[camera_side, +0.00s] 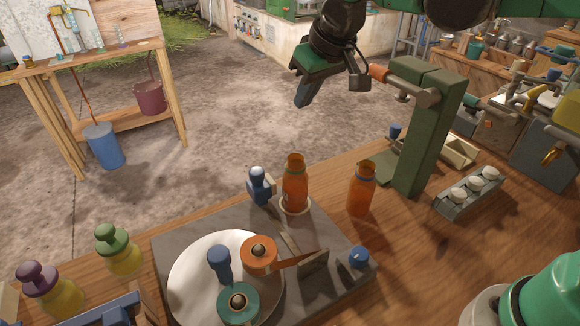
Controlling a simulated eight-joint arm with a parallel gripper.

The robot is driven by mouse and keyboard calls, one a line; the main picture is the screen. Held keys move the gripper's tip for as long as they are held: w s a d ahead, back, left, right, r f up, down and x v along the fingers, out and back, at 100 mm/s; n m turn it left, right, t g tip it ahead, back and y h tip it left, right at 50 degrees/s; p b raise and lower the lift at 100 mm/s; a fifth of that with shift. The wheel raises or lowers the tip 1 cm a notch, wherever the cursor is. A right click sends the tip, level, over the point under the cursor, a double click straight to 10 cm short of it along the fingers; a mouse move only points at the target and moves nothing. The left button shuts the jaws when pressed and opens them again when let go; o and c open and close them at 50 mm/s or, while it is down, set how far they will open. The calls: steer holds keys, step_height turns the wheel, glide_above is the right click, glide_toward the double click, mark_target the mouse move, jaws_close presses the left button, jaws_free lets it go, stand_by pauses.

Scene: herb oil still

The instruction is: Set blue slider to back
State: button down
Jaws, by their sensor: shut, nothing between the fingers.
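My gripper (303,98) is shut and empty. It hangs in the air at the upper middle, above and apart from the bench, with its fingers pointing down. A blue piece with a rounded knob (258,184) stands at the back edge of the grey slab, left of an orange bottle. A blue bar-shaped part (100,312) lies at the bottom left and is cut off by the picture edge. I cannot tell for certain which of these is the blue slider, or its setting.
The grey slab (335,289) bears a white disc (190,279) with a blue peg, and a small blue dial (358,257). Orange bottles (295,187) (361,190) stand behind. A green post (428,140) rises right of them. Stoppered yellow jars (122,260) stand at left.

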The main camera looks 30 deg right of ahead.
steer(key=w+a+f+n+g, duration=0.1)
steer(key=w+a+f, duration=0.1)
steer(key=w+a, duration=0.3)
steer(key=a, duration=0.3)
steer(key=shift+w+a+f, duration=0.2)
steer(key=shift+w+f, duration=0.05)
steer(key=shift+f, duration=0.1)
steer(key=x, duration=0.3)
steer(key=s+x, duration=0.1)
steer(key=x, duration=0.5)
steer(key=shift+s+d+f, duration=0.25)
steer(key=shift+s+f, duration=0.1)
steer(key=shift+f, duration=0.2)
steer(key=shift+s+d, duration=0.15)
steer(key=shift+s, duration=0.35)
steer(key=shift+s+d, duration=0.15)
steer(key=shift+s, duration=0.4)
steer(key=s, duration=1.3)
steer(key=shift+s, duration=0.35)
